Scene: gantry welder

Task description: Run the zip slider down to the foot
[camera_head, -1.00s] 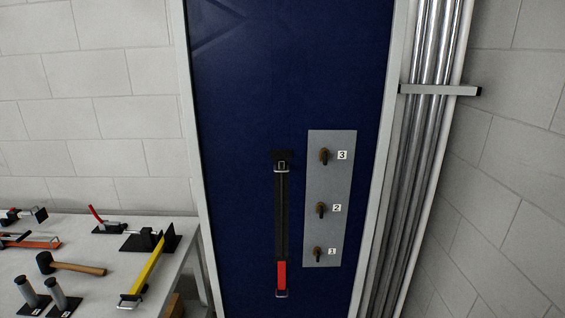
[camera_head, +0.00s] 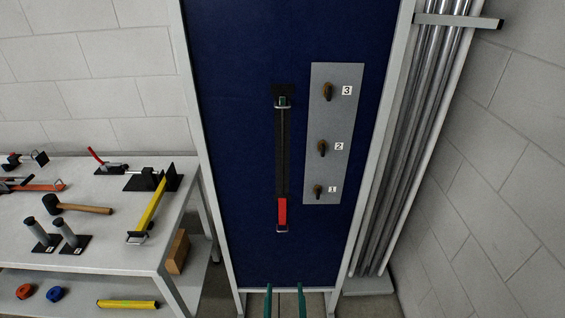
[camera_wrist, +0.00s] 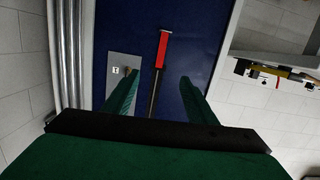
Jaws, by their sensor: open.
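The zip is a black vertical strip (camera_head: 283,150) on a blue panel (camera_head: 230,120). A small slider with a pale wire pull (camera_head: 283,103) sits at its top end, below a black end block. The foot has a red section (camera_head: 282,211) with a metal loop under it. My gripper (camera_head: 285,288) is at the bottom edge of the head view, below the foot, with two green fingers apart and nothing between them. In the wrist view, the scene is upside down; the open fingers (camera_wrist: 158,78) flank the strip, and the red section (camera_wrist: 161,50) shows beyond them. The slider is not visible there.
A grey plate (camera_head: 333,135) with several numbered knobs is close right of the zip. Metal pipes (camera_head: 415,130) stand further right. A workbench (camera_head: 95,258) with tools, including a yellow-handled one (camera_head: 150,208), stands left. The blue panel left of the zip is clear.

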